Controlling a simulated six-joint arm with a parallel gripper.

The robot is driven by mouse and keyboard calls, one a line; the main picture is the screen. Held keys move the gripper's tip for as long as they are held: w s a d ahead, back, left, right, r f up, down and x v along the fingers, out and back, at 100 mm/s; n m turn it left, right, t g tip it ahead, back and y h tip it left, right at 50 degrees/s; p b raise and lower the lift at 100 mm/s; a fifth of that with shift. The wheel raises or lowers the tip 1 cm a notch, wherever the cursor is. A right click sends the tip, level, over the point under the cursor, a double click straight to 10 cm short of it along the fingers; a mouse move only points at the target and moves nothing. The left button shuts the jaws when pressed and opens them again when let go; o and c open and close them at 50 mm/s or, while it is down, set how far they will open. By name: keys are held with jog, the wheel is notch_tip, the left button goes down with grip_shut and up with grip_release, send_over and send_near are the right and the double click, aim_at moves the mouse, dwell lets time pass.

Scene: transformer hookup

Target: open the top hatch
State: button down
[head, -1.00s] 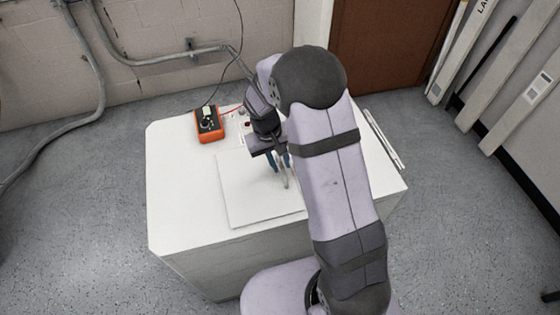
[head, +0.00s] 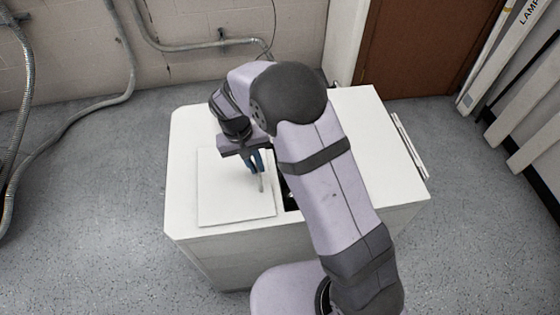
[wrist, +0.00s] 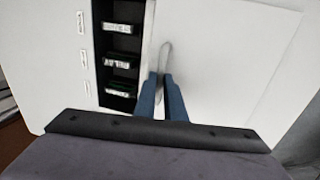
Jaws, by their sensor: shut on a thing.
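The top hatch (head: 222,190) is a flat white square panel lying on top of the white cabinet (head: 365,150). It sits to the left, with part of a dark opening (head: 288,198) uncovered along its right side. In the wrist view the hatch (wrist: 235,60) is at the right and the opening (wrist: 106,45) at the left. A light grey upright handle (wrist: 165,52) stands near the hatch edge beside the opening. My gripper (head: 257,170), with blue fingers, is shut on the handle. Its fingers also show in the wrist view (wrist: 162,80). My arm hides part of the opening in the head view.
Several dark modules with pale labels (wrist: 117,63) sit inside the opening. Small pale fittings (wrist: 82,57) line the cabinet top beside it. A pale bar (head: 409,145) runs along the cabinet's right side. The cabinet top at right is clear.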

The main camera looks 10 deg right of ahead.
aim_at(242, 179)
jog(key=shift+a, duration=2.35)
jog(key=c, duration=1.8)
grip_release()
jog(key=shift+r, duration=0.15)
jog(key=shift+a+r+b, duration=0.25)
jog(key=shift+r+b, duration=0.15)
jog(key=shift+r, duration=0.75)
jog(key=shift+a+r+b, duration=0.2)
jog(key=shift+r+b, duration=0.15)
jog(key=shift+r, duration=0.85)
jog(key=shift+a+r+b, duration=0.25)
jog(key=shift+r+b, duration=0.15)
jog(key=shift+r, duration=0.75)
